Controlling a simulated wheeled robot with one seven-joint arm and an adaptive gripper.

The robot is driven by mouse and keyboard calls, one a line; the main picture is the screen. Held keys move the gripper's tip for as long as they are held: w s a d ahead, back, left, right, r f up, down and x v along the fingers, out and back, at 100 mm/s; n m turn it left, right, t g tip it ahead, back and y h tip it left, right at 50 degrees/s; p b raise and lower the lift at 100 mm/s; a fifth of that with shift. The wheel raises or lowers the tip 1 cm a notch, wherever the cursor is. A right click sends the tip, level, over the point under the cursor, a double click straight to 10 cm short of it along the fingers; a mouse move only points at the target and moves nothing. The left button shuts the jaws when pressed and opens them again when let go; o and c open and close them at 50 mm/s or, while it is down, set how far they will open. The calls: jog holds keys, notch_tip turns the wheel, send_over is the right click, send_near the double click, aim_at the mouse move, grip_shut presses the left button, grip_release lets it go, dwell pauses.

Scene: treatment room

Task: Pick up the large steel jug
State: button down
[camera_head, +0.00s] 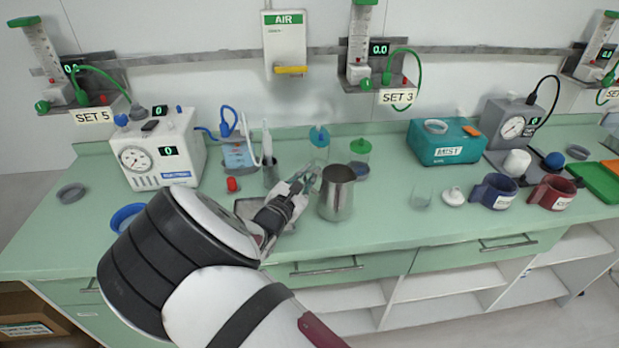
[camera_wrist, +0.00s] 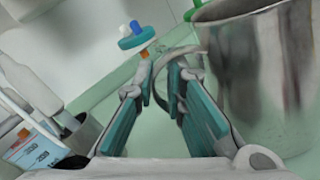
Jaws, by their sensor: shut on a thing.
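The large steel jug (camera_head: 337,197) is upright near the middle of the green counter, and its base appears to be at the counter top. In the wrist view the jug (camera_wrist: 275,75) fills the right side, with its grey handle loop (camera_wrist: 198,62) on the side facing my fingers. My gripper (camera_head: 307,180) comes in from the left of the jug. In the wrist view my gripper (camera_wrist: 163,68) has its teal-padded fingers close together, shut on the handle. The exact contact is partly hidden by the fingers.
A green-lidded jar (camera_head: 359,155) stands just behind the jug. A metal tray (camera_head: 247,207) and a steel cup (camera_head: 270,174) are near my gripper on the left. The counter front right of the jug is clear.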

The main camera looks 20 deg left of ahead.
jog(key=shift+s+r+p, duration=0.15)
jog(key=shift+r+p, duration=0.5)
jog(key=shift+r, duration=0.9)
jog(key=s+a+p, duration=0.1)
jog(key=s+p, duration=0.1)
jog(key=s, duration=0.5)
jog(key=s+a+r+p, duration=0.1)
jog(key=s+a+p, duration=0.1)
jog(key=s, duration=0.6)
jog(key=shift+a+p, duration=0.25)
jog(key=shift+p, duration=0.35)
jog(key=shift+s, duration=0.1)
dwell(0.6)
